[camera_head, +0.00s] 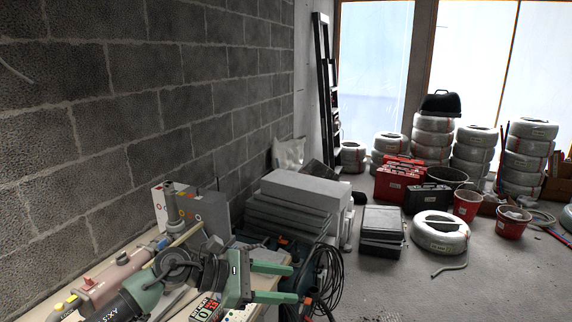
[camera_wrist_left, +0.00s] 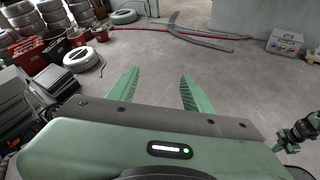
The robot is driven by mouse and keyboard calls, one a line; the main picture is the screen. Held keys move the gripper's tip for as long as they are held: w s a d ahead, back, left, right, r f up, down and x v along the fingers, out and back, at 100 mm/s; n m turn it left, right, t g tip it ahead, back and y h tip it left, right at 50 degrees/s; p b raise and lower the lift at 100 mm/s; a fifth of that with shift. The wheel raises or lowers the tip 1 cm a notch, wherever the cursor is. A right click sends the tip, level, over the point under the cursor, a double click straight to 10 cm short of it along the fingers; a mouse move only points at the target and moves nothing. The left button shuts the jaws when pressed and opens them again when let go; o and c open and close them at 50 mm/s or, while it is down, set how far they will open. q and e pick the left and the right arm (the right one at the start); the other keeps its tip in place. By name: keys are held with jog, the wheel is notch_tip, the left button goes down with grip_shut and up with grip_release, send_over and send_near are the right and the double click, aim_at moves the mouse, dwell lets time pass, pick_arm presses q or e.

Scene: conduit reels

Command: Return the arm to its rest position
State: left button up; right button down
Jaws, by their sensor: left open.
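My left gripper (camera_head: 294,284) is at the bottom of the head view, over the edge of a cluttered work surface. Its two green fingers point right and are apart, with nothing between them. The left wrist view also shows the open, empty fingers (camera_wrist_left: 160,73) with grey concrete floor beyond. A green and dark part at the right edge of the wrist view looks like my right gripper (camera_wrist_left: 300,131); it is too small to tell its jaws.
A block wall (camera_head: 150,110) runs along the left. Grey stacked slabs (camera_head: 295,195), black cases (camera_head: 382,222), a red toolbox (camera_head: 390,184), red buckets (camera_head: 467,205) and stacked conduit reels (camera_head: 475,145) stand beyond. A metal box (camera_wrist_left: 285,42) is at the wrist view's upper right. Middle floor is clear.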

pick_arm(q)
jog(key=s+d+r+n+t+h, duration=0.2)
jog(key=d+r+n+t+h, duration=0.3)
jog(key=n, duration=0.5)
jog(key=s+a+f+n+t+y, duration=0.1)
jog(key=a+f+n+t+y, duration=0.35)
jog(key=a+n+y, duration=0.7)
jog(key=a+f+n+t+y, duration=0.4)
jog(key=a+n+t, duration=0.15)
jog(key=n, duration=1.15)
jog(key=s+a+f+n+g+y, duration=0.3)
jog(key=s+a+f+n+g, duration=0.25)
jog(key=s+f, duration=0.2)
jog(key=s+a+f+n+g, duration=0.1)
jog(key=s+f+n+g, duration=0.4)
jog(key=s, duration=0.7)
jog(key=s+a+f+n+g, duration=0.1)
jog(key=s+f+n+g, duration=0.25)
jog(key=s+f, duration=0.55)
jog(key=s+f+g, duration=0.1)
jog(key=s+f, duration=0.1)
jog(key=f, duration=1.1)
jog(key=s+f+g, duration=0.1)
jog(key=s+f, duration=0.1)
jog(key=f, duration=1)
jog(key=s+a+f+g, duration=0.1)
jog(key=s+a+f, duration=0.2)
jog(key=s+f, duration=1.2)
jog(key=shift+s+f, duration=0.2)
jog(key=shift+s, duration=0.55)
